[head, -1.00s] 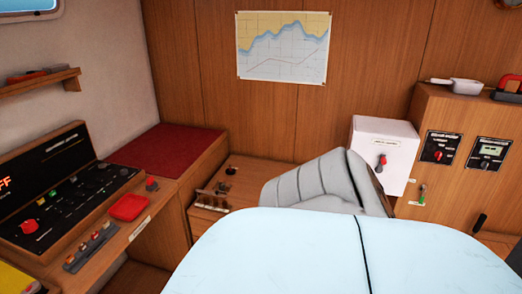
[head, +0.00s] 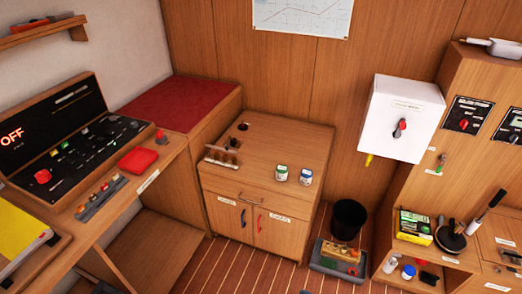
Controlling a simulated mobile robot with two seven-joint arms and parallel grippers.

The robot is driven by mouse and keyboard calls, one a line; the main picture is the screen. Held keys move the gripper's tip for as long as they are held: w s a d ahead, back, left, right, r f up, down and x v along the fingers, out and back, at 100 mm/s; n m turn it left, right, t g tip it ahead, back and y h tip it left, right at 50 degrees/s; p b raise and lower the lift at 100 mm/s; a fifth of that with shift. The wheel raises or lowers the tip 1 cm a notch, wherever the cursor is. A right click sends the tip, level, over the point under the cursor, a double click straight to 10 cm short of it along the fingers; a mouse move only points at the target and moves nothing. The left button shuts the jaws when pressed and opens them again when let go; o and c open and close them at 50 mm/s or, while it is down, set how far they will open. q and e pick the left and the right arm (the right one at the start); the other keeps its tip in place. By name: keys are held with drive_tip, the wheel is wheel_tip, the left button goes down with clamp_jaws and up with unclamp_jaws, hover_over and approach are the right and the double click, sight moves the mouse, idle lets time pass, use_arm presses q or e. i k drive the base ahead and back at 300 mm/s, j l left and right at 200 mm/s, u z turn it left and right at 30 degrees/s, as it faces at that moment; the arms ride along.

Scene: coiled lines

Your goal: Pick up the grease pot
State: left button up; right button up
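Two small white pots stand side by side on the wooden cabinet's top. One has a green band (head: 281,174) and the other, just to its right, has a blue band (head: 305,177). Their labels are too small to read, so I cannot tell which is the grease pot. Both stand upright and apart from each other. Neither of my grippers shows in the head view.
The wooden cabinet (head: 266,200) has a rack (head: 222,157) at its left edge. A control desk (head: 95,215) is at left, a white box (head: 401,117) on the right wall.

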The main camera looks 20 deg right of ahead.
sight(282, 171)
drive_tip(key=z, duration=0.9)
drive_tip(key=l, duration=0.35)
drive_tip(key=i+l+u, duration=0.35)
drive_tip(key=i+l, duration=0.4)
drive_tip(key=i+j+u, duration=0.1)
drive_tip(key=i, duration=0.5)
drive_tip(key=i+j+u, duration=0.1)
drive_tip(key=i, duration=0.45)
drive_tip(key=j, duration=0.1)
